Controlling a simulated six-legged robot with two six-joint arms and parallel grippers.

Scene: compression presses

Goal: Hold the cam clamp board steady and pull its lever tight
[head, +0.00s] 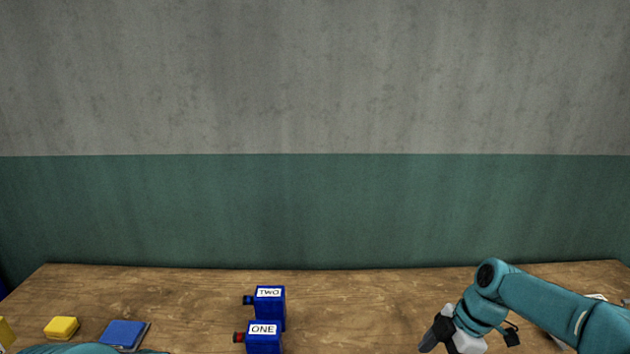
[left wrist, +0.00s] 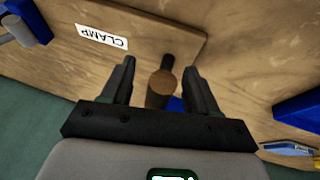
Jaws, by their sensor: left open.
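The clamp board (left wrist: 150,38) shows in the left wrist view as a wooden board with a white CLAMP label (left wrist: 102,37), upside down in the picture. A dark post with a round brown end, perhaps the lever (left wrist: 160,84), stands near the board's edge. My left gripper (left wrist: 159,66) is open, with one finger on each side of this post in the picture; I cannot tell whether they touch it. In the head view, the board is not visible and my left gripper is out of sight. My right gripper (head: 438,335) is over the table's right part, its jaws unclear.
On the wooden table (head: 370,300) stand blue blocks labelled TWO (head: 270,308) and ONE (head: 263,342), each with a side knob. A yellow block (head: 62,327) and a flat blue item (head: 124,334) lie at the left. The middle right of the table is clear.

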